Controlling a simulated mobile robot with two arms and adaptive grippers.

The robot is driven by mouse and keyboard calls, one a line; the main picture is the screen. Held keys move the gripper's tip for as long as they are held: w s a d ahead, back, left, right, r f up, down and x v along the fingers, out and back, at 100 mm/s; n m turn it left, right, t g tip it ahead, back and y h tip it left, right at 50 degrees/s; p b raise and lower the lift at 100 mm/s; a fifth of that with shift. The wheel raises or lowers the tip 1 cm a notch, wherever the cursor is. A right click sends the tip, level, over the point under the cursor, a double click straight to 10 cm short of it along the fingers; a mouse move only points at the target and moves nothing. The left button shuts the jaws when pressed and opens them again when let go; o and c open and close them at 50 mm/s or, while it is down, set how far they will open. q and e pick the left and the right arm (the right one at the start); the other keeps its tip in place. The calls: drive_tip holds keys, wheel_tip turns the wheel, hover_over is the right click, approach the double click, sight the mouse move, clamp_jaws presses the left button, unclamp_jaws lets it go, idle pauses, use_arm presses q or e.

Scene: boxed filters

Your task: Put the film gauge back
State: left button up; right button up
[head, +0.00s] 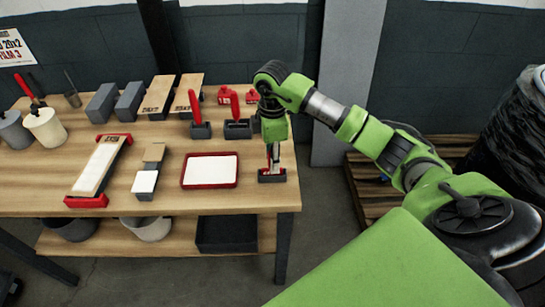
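My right gripper (273,158) points straight down at the right end of the wooden table. Its fingertips reach into or just over a small dark holder with red on it (272,176). A thin pale and red piece shows between the fingers, possibly the film gauge; it is too small to identify or to tell whether the fingers grip it. Two red-handled tools stand upright in dark stands, one on the left (195,108) and one on the right (235,108). My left gripper is not in view.
Left of the holder lies a red-rimmed white tray (236,172). Further left are a small block with a white top (145,183) and a long board with red ends (98,166). Grey blocks (101,103), small red items (224,95) and a white pot (45,127) stand behind.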

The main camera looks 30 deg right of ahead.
drive_tip(key=shift+r, duration=0.1)
wheel_tip(320, 180, up, 7)
drive_tip(key=shift+w+r+b, duration=0.1)
drive_tip(key=shift+b, duration=1)
drive_tip(key=shift+r+p, duration=0.4)
drive_tip(key=shift+r, duration=2.05)
